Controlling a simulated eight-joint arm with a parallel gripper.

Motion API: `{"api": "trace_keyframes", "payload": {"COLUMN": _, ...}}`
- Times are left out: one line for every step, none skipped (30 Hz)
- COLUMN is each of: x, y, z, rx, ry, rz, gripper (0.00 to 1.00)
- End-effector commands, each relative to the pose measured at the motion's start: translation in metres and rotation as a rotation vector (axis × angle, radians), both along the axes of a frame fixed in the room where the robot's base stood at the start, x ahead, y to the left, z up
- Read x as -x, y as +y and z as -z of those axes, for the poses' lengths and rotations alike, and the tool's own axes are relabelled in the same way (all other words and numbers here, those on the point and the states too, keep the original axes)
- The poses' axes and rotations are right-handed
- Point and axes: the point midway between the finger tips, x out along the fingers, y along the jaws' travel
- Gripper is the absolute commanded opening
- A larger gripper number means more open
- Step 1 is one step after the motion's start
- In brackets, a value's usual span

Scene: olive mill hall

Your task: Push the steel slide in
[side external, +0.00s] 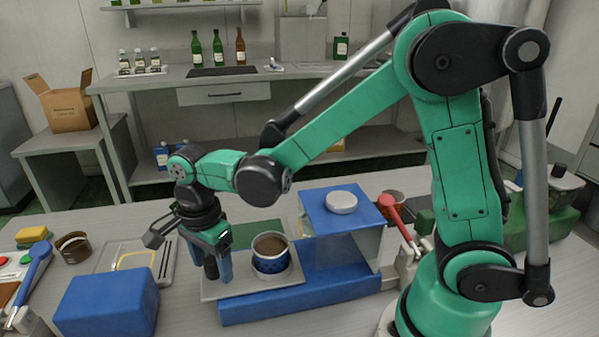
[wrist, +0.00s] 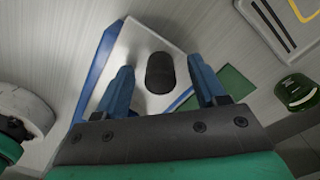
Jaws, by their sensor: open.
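The steel slide (side external: 222,290) is a pale flat plate sticking out to the left from the blue machine (side external: 345,290). In the side view my gripper (side external: 211,272) is low over the slide's left end. I cannot see the cup in the wrist view.
A blue block (side external: 108,305) stands left of the slide. A tray (side external: 135,258) with a yellow outline lies behind it. A white round lid (side external: 341,203) is on the machine's top, and a red-handled lever (side external: 392,212) stands at its right. A green panel (side external: 257,233) lies behind the slide.

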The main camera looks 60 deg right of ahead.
Motion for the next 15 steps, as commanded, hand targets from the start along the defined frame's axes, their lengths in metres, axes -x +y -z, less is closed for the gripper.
{"api": "trace_keyframes", "payload": {"x": 0.0, "y": 0.0, "z": 0.0003, "rx": 0.0, "ry": 0.0, "rz": 0.0, "gripper": 0.64}}
{"api": "trace_keyframes", "payload": {"x": 0.0, "y": -0.0001, "z": 0.0003, "rx": 0.0, "ry": 0.0, "rz": 0.0, "gripper": 0.64}}
{"api": "trace_keyframes", "payload": {"x": 0.0, "y": -0.0001, "z": 0.0002, "rx": 0.0, "ry": 0.0, "rz": 0.0, "gripper": 0.64}}
{"api": "trace_keyframes", "payload": {"x": 0.0, "y": -0.0001, "z": 0.0001, "rx": 0.0, "ry": 0.0, "rz": 0.0, "gripper": 0.64}}
{"api": "trace_keyframes", "payload": {"x": 0.0, "y": -0.0001, "z": 0.0001, "rx": 0.0, "ry": 0.0, "rz": 0.0, "gripper": 0.64}}
{"api": "trace_keyframes", "payload": {"x": 0.0, "y": -0.0001, "z": 0.0, "rx": 0.0, "ry": 0.0, "rz": 0.0, "gripper": 0.58}}
{"api": "trace_keyframes", "payload": {"x": 0.0, "y": -0.0001, "z": 0.0, "rx": 0.0, "ry": 0.0, "rz": 0.0, "gripper": 0.5}}
{"api": "trace_keyframes", "payload": {"x": 0.0, "y": -0.0001, "z": 0.0, "rx": 0.0, "ry": 0.0, "rz": 0.0, "gripper": 0.41}}
{"api": "trace_keyframes", "payload": {"x": 0.0, "y": -0.0001, "z": -0.0001, "rx": 0.0, "ry": 0.0, "rz": 0.0, "gripper": 0.3}}
{"api": "trace_keyframes", "payload": {"x": 0.0, "y": -0.0001, "z": -0.0001, "rx": 0.0, "ry": 0.0, "rz": 0.0, "gripper": 0.21}}
{"api": "trace_keyframes", "payload": {"x": 0.0, "y": 0.0, "z": -0.0001, "rx": 0.0, "ry": 0.0, "rz": 0.0, "gripper": 0.13}}
{"api": "trace_keyframes", "payload": {"x": 0.0, "y": 0.0, "z": -0.0001, "rx": 0.0, "ry": 0.0, "rz": 0.0, "gripper": 0.01}}
{"api": "trace_keyframes", "payload": {"x": 0.0, "y": 0.0, "z": -0.0001, "rx": 0.0, "ry": 0.0, "rz": 0.0, "gripper": 0.0}}
{"api": "trace_keyframes", "payload": {"x": 0.0, "y": 0.0, "z": -0.0002, "rx": 0.0, "ry": 0.0, "rz": 0.0, "gripper": 0.0}}
{"api": "trace_keyframes", "payload": {"x": 0.0, "y": 0.0, "z": -0.0002, "rx": 0.0, "ry": 0.0, "rz": 0.0, "gripper": 0.0}}
